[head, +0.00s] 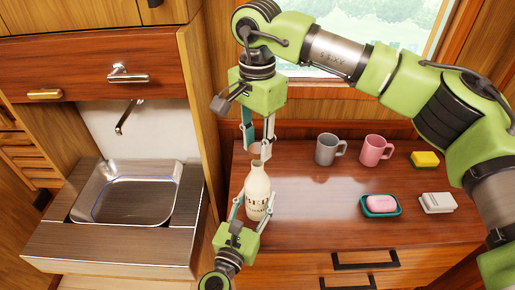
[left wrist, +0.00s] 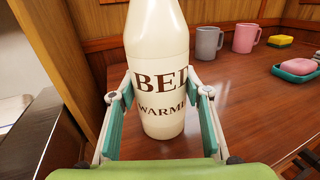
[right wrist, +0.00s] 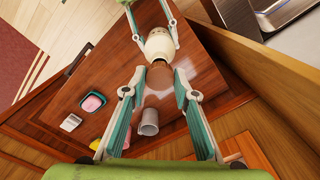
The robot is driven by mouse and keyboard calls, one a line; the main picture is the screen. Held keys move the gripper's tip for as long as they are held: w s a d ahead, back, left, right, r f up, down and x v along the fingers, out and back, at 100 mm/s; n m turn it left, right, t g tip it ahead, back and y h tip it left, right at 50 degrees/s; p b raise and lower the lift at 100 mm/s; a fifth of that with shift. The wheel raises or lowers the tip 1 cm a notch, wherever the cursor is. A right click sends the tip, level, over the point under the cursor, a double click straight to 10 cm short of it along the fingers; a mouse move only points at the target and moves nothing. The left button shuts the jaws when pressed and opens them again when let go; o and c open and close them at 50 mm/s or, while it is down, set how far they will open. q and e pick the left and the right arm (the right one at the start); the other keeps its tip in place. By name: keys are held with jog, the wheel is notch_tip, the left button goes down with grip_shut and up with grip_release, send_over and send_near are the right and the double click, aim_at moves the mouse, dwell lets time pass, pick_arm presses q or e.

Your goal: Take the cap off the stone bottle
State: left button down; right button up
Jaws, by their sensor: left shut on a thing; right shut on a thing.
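The stone bottle (head: 257,193) is cream with brown lettering and stands upright at the left end of the wooden worktop. My left gripper (head: 250,212) is shut around its lower body; the left wrist view shows the bottle (left wrist: 158,85) between both fingers (left wrist: 160,103). My right gripper (head: 259,150) points down at the bottle's mouth from above. In the right wrist view its fingertips (right wrist: 160,78) are shut on the brown cap (right wrist: 159,82), with the bottle's cream top (right wrist: 158,45) just beyond. I cannot tell whether cap and bottle still touch.
A grey mug (head: 326,150) and a pink mug (head: 374,151) stand at the back of the worktop. A soap dish (head: 380,211) with pink soap, a yellow sponge (head: 425,159) and a white block (head: 437,203) lie right. A sink (head: 125,200) is left, beyond a wooden partition.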

pick_arm(q)
jog(key=shift+f, duration=0.1)
pick_arm(e)
notch_tip(320, 180, up, 2)
jog(key=shift+r, duration=0.1)
pick_arm(q)
jog(key=c, duration=1)
grip_release()
jog(key=shift+c, duration=0.2)
